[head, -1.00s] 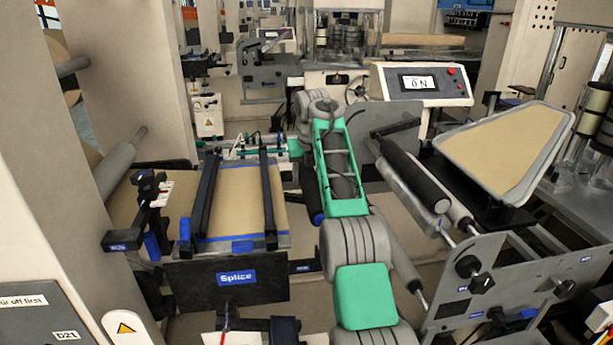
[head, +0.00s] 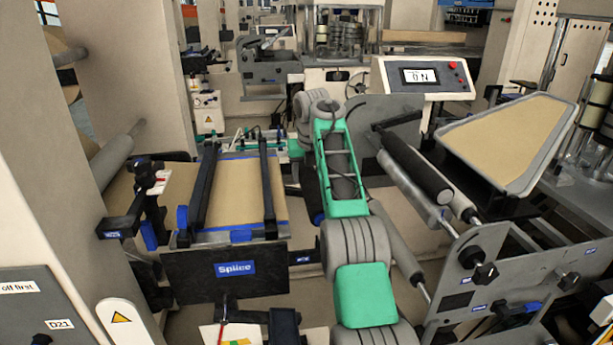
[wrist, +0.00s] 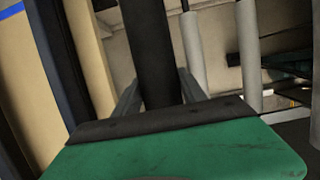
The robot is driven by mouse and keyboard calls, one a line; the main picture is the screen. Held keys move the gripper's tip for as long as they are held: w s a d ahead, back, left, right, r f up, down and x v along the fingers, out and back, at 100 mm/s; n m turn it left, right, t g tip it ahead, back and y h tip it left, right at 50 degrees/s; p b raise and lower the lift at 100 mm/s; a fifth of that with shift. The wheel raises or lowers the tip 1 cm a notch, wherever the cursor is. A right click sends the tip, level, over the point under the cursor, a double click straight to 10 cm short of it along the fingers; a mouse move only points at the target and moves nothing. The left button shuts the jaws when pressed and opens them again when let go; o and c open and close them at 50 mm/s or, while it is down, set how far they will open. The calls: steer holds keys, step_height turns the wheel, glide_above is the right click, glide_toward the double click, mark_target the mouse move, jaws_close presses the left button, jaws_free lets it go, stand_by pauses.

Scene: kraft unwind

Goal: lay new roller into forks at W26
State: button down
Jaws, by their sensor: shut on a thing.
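In the wrist view my gripper (wrist: 156,92) has its two grey fingers on either side of a dark roller (wrist: 143,40), and is shut on it. The roller runs away from the green palm toward the top of the picture; its far end is out of frame. In the head view my own arm mostly hides the gripper. I cannot make out forks marked W26 for certain. Small blue labels sit on a left bracket (head: 122,226) and on an arm right of the splice board (head: 225,277), too small to read surely.
The splice table (head: 240,190) with brown web and two dark bars stands left of my arm; its bars also show in the wrist view. Right of my arm are black and grey rollers (head: 412,172), a side plate (head: 510,270) and a web-covered tray (head: 510,135). A control panel (head: 423,78) stands behind.

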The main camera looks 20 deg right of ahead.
steer(key=shift+r, duration=0.1)
steer(key=shift+f+b, duration=1.6)
steer(key=shift+f, duration=0.1)
steer(key=shift+f, duration=0.25)
steer(key=c, duration=0.6)
jaws_free()
steer(key=shift+f, duration=0.1)
